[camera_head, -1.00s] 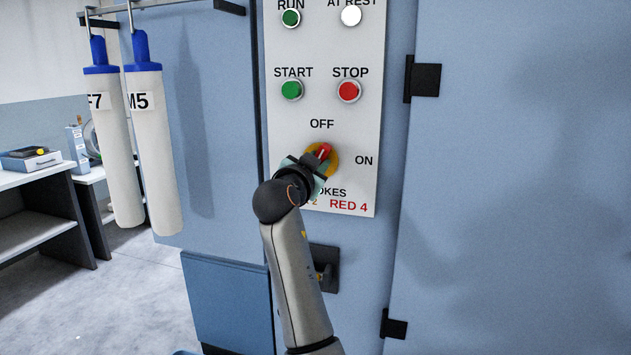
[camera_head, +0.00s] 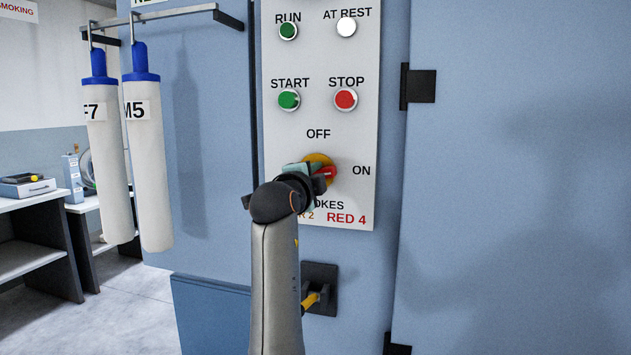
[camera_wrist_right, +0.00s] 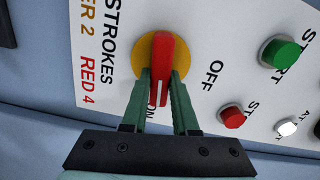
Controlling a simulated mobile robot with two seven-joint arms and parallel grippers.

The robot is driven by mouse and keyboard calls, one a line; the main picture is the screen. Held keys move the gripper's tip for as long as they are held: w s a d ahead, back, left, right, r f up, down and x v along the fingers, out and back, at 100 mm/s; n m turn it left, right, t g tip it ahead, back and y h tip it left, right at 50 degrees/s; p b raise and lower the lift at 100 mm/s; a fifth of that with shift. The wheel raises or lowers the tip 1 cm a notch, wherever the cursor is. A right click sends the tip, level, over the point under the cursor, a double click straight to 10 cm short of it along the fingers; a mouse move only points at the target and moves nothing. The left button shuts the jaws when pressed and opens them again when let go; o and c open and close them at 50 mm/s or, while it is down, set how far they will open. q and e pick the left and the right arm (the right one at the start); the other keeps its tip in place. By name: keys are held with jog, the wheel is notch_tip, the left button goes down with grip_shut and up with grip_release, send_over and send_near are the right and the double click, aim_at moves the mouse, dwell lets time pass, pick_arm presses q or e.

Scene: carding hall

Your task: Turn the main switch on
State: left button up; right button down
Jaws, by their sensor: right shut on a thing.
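The main switch is a red handle (camera_head: 327,172) on a yellow disc (camera_head: 319,158), low on a light grey panel (camera_head: 362,120). The handle points right, toward the ON label; OFF is printed above the disc. My right gripper (camera_head: 316,174) is at the switch, with its wrist covering part of the disc and the lettering below. In the right wrist view, its green fingers (camera_wrist_right: 161,88) are shut on the red handle (camera_wrist_right: 160,62), one on each side. They partly cover the ON label. My left gripper is not in view.
The green START button (camera_head: 289,100), red STOP button (camera_head: 346,99), green RUN lamp (camera_head: 288,31) and white AT REST lamp (camera_head: 346,27) are above. A black-framed latch (camera_head: 322,290) is below. White tubes (camera_head: 148,165) hang at left. Blue door (camera_head: 520,180) is at right.

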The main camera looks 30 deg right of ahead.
jog(key=shift+m+b, duration=0.3)
jog(key=shift+m, duration=0.7)
jog(key=c, duration=0.7)
grip_release()
jog(key=shift+f, duration=0.1)
jog(key=shift+s, duration=0.1)
jog(key=b+v, duration=0.1)
jog(key=v, duration=1.1)
jog(key=shift+a+b, duration=0.2)
jog(key=shift+b, duration=0.2)
